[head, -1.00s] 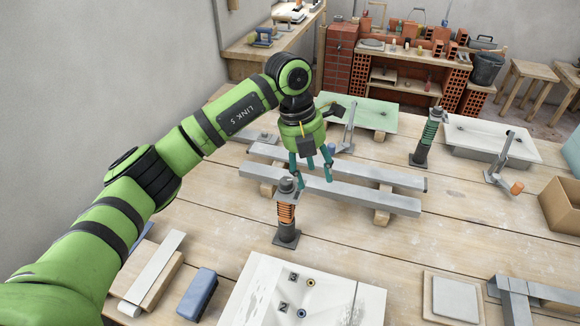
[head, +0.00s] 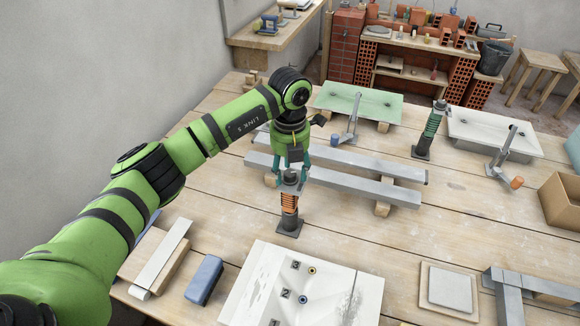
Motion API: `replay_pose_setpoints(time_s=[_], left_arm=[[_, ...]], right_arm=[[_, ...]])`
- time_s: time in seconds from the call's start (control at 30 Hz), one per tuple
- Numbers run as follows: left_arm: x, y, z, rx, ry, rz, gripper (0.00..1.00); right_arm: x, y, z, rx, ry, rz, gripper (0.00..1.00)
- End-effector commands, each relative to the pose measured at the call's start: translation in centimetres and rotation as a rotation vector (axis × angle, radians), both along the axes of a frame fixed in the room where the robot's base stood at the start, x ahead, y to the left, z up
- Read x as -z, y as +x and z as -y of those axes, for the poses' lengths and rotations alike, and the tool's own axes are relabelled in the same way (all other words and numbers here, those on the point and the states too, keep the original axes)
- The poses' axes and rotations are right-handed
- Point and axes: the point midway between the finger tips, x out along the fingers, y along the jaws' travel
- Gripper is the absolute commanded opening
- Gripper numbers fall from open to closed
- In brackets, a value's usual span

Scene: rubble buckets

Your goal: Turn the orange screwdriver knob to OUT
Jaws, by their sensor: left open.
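The orange screwdriver (head: 289,203) stands upright on a square dark base on the table, with a ribbed orange middle and a grey knob (head: 290,178) on top. My left gripper (head: 287,172) points down, open, with its teal fingers at the height of the knob. The fingers appear to be around or just behind the knob; I cannot tell if they touch it. No OUT mark is readable. My right gripper is not in view.
A similar green post (head: 431,131) stands farther back right. Two grey beams (head: 350,183) lie just behind the orange screwdriver. A white panel with numbered marks (head: 330,290) lies in front. A blue block (head: 204,281) lies front left.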

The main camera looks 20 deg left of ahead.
Motion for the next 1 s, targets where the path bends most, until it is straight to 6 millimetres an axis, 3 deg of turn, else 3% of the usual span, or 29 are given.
replay_pose_setpoints(time_s=[0.03, 0.07, 0.17, 0.2, 0.57, 1.0], left_arm=[[0.0, 0.0, 0.0, 0.0, 0.0, 0.0, 0.54], [0.0, 0.0, 0.0, 0.0, 0.0, -0.001, 0.46], [0.0, 0.0, 0.0, 0.0, 0.0, -0.001, 0.06], [0.0, 0.0, 0.0, 0.0, 0.0, -0.001, 0.0], [0.1, 0.0, 0.0, 0.027, -0.001, -0.001, 0.0], [0.5, 0.0, 0.0, 0.319, 0.002, 0.0, 0.0]], right_arm=[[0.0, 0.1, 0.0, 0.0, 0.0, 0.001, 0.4], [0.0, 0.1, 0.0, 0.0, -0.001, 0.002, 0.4], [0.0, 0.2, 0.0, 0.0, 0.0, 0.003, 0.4], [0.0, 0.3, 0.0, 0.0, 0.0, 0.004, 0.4], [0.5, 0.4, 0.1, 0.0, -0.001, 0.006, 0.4], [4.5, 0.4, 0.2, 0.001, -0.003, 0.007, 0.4]])
